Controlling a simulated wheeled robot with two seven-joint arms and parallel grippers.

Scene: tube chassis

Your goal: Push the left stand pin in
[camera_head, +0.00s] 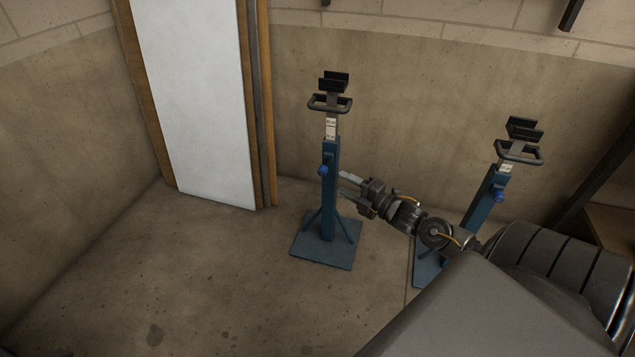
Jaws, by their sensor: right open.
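The left stand (329,201) is a blue post on a square base plate, upright on the floor, with a black cradle and handle on top. Its pin has a blue knob (322,170), which sticks out on the left side of the post. My right gripper (346,187) is open and just right of the left post, below its collar, with its fingers pointing left at it. I cannot tell whether the fingertips touch the post. My left gripper is not in view.
A right stand (478,200) of the same kind, with its own blue knob (499,196), stands partly behind my right arm. A white panel (196,95) with wooden edges leans on the back wall. The floor (190,280) at left is clear.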

